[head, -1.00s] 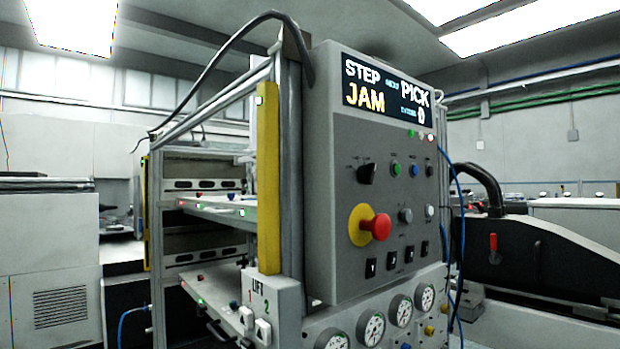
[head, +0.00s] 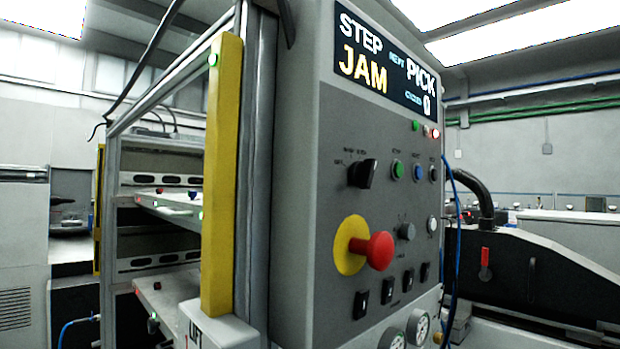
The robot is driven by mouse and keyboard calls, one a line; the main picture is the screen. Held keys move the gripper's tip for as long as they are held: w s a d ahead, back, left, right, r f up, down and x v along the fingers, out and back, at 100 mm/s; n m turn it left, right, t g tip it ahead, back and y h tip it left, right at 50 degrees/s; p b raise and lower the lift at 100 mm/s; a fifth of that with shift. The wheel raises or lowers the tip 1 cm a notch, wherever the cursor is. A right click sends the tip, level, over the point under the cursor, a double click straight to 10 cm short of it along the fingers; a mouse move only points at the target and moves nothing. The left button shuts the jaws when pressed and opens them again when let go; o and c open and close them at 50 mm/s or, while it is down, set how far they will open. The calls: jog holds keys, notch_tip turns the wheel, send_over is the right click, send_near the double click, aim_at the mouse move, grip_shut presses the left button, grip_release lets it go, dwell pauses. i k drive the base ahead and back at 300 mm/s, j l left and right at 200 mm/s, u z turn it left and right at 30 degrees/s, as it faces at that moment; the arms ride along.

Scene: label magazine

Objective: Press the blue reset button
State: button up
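The blue reset button (head: 417,172) sits on the grey control panel (head: 330,220), in the upper row right of the middle. A green button (head: 398,169) is just left of it and a dark button (head: 433,173) just right. Nothing covers the blue button. The lettering above it is too small to read surely.
A red emergency-stop knob (head: 378,250) on a yellow disc sticks out below the button. A black selector (head: 362,173) is at left, a grey knob (head: 407,231) and a white button (head: 432,224) below. A yellow post (head: 222,175) stands left; a blue cable (head: 459,230) hangs right.

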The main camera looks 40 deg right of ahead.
aim_at(418, 170)
jog(key=l+u, duration=0.3)
jog(key=l, duration=2)
jog(key=k, duration=0.05)
